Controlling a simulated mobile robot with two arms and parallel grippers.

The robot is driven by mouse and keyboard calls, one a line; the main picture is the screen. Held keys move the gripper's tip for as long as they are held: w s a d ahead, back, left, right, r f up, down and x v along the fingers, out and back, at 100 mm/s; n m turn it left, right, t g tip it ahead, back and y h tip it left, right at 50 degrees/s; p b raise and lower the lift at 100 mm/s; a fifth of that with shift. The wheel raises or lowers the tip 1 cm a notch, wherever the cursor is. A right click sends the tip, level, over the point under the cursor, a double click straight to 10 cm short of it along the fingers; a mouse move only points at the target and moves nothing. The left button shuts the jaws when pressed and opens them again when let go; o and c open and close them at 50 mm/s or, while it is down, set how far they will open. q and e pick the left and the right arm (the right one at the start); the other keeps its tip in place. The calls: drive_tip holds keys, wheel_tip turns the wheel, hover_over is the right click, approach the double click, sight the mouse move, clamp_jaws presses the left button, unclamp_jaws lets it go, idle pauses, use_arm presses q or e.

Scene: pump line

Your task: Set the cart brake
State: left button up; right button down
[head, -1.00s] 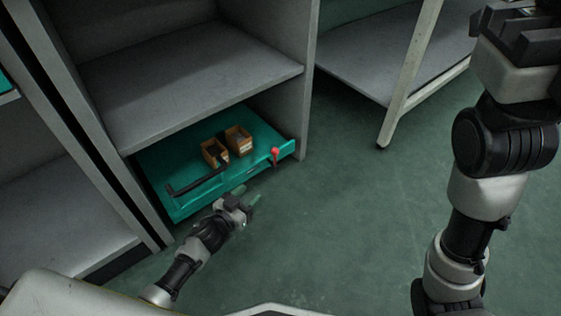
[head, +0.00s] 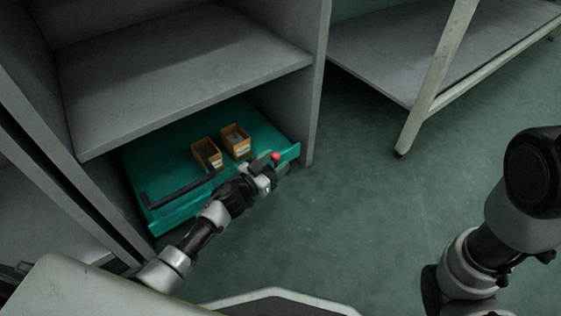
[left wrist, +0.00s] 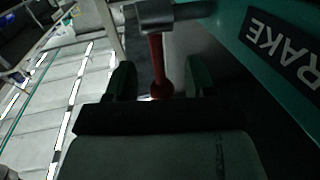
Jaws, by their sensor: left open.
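The teal cart (head: 165,168) stands in the low bay of a grey shelf unit and has a dark handle (head: 180,190) along its front. Its brake lever has a red knob (head: 276,157) at the front right corner. In the left wrist view the red lever (left wrist: 157,62) lies between the two green fingertips of my left gripper (left wrist: 160,80), beside a dark label (left wrist: 282,42) reading "RAKE", partly cut off. My left gripper (head: 277,171) is open around the lever; contact cannot be told. My right gripper is out of view.
Two orange-brown bins (head: 207,153) and (head: 236,141) sit on the cart top. The grey shelf board (head: 185,80) overhangs the cart. A table leg (head: 430,90) stands at the upper right. The green floor (head: 370,210) right of the cart is clear.

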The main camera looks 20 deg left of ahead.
use_arm(q)
drive_tip(key=shift+b+x, duration=0.4)
drive_tip(key=shift+x, duration=0.85)
clamp_jaws()
